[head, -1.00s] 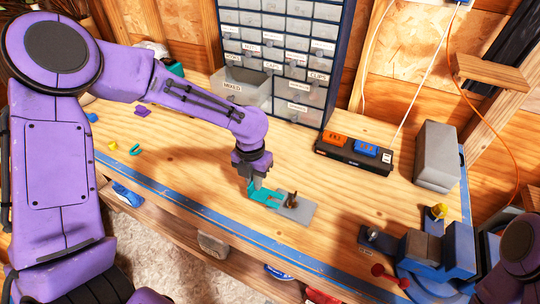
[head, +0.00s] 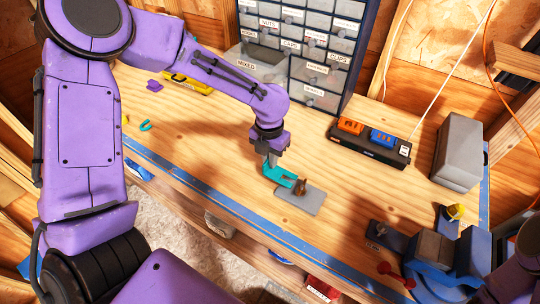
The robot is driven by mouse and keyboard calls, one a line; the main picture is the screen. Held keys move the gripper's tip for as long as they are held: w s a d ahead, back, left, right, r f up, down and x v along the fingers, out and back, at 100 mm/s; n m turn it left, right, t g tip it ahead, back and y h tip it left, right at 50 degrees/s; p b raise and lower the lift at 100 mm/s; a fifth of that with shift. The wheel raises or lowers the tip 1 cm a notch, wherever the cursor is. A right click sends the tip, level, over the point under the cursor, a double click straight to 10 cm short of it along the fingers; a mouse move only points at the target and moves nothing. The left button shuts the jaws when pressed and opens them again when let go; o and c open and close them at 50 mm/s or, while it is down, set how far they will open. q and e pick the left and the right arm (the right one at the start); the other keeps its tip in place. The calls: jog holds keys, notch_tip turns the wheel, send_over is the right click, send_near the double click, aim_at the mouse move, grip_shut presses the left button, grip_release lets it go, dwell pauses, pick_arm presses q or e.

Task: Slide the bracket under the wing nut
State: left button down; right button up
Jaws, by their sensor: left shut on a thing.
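The bracket (head: 279,176) is a small teal piece with a slot, low over the workbench. My left gripper (head: 271,160) points down and is shut on its left end. The wing nut (head: 301,186) is brown and stands on a post on a flat grey plate (head: 308,203). The bracket's right end is right beside the wing nut, over the plate's left part. Whether it is under the nut I cannot tell at this size. My right gripper is not in view; only a dark part of my right arm shows at the lower right edge.
A drawer cabinet (head: 310,62) stands at the back. A black charger with orange and blue batteries (head: 382,138) and a grey block (head: 458,152) are at the right. A blue vise (head: 470,258) is at the lower right. The bench around the plate is clear.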

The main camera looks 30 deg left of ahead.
aim_at(284, 173)
pick_arm(q)
jog(key=shift+s+f, duration=0.1)
jog(key=shift+f, duration=0.45)
jog(key=shift+f+b, duration=0.7)
jog(key=shift+f, duration=0.35)
jog(key=shift+d+r, duration=0.1)
jog(key=shift+d, duration=0.1)
jog(key=shift+d+p, duration=0.55)
jog(key=shift+d, duration=1.6)
jog(key=c, duration=1.1)
grip_release()
